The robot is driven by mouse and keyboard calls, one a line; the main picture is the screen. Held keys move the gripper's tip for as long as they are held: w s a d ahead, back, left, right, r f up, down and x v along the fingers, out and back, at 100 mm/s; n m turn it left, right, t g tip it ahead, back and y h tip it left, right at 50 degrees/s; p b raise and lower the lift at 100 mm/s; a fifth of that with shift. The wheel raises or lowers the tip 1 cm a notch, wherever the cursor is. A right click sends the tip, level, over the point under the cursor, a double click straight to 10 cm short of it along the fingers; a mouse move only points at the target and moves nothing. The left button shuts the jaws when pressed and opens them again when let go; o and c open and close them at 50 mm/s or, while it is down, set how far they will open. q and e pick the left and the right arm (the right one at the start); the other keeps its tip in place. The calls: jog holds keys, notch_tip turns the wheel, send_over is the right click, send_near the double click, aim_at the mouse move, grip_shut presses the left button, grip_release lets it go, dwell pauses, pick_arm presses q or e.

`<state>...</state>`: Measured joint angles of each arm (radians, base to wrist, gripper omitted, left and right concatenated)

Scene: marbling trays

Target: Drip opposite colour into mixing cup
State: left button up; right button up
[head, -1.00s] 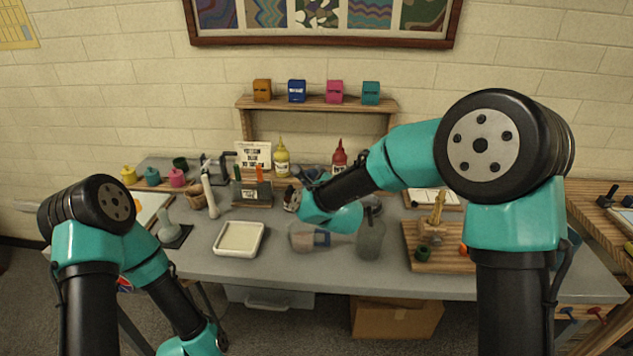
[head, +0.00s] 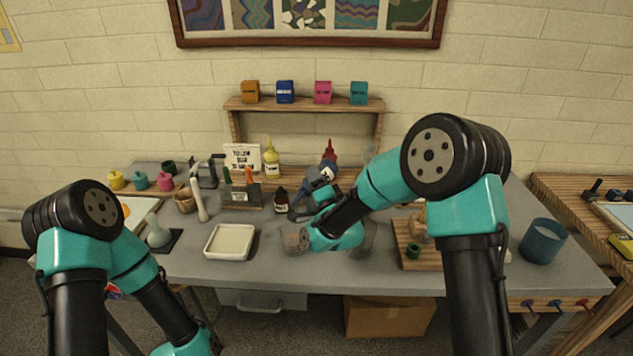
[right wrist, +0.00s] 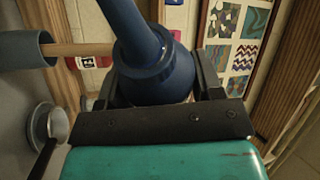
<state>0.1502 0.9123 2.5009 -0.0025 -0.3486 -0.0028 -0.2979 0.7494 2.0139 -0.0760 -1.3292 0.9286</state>
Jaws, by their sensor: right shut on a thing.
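My right gripper (head: 322,192) is shut on a blue squeeze bottle (head: 317,178) above the back middle of the grey table. In the right wrist view the blue bottle (right wrist: 155,75) sits between the two dark fingers, its long nozzle pointing up and left. A yellow bottle (head: 271,162) and a red bottle (head: 330,152) stand on the back shelf. I cannot pick out the mixing cup with certainty; my right arm covers part of the table middle. A grey-blue round cup-like thing (right wrist: 40,128) shows at left in the wrist view. My left gripper is out of view.
A white tray (head: 209,243) lies on the table at centre-left. A small dark labelled bottle (head: 281,202) stands behind it. A wooden board (head: 428,262) lies right of my right wrist, and a blue-green bucket (head: 542,243) stands further right.

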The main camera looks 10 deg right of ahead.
aim_at(302, 190)
jog(key=n, duration=0.1)
jog(key=n+y, duration=0.1)
jog(key=shift+s+a+n, duration=0.2)
jog(key=shift+a+n, duration=0.1)
jog(key=shift+n, duration=0.1)
jog(key=s+a+n+y, duration=0.1)
jog(key=n, duration=0.2)
jog(key=a+n+y, duration=0.1)
jog(key=n+y, duration=0.1)
jog(key=n, duration=0.1)
jog(key=s+a+n+g+y, duration=0.1)
jog(key=n+y, duration=0.1)
jog(key=n, duration=0.1)
jog(key=shift+s+a+r+n, duration=0.15)
jog(key=shift+s+a+n, duration=0.05)
jog(key=shift+s+n, duration=0.1)
jog(key=shift+o, duration=1.1)
jog(key=shift+c, duration=1.4)
dwell(3.7)
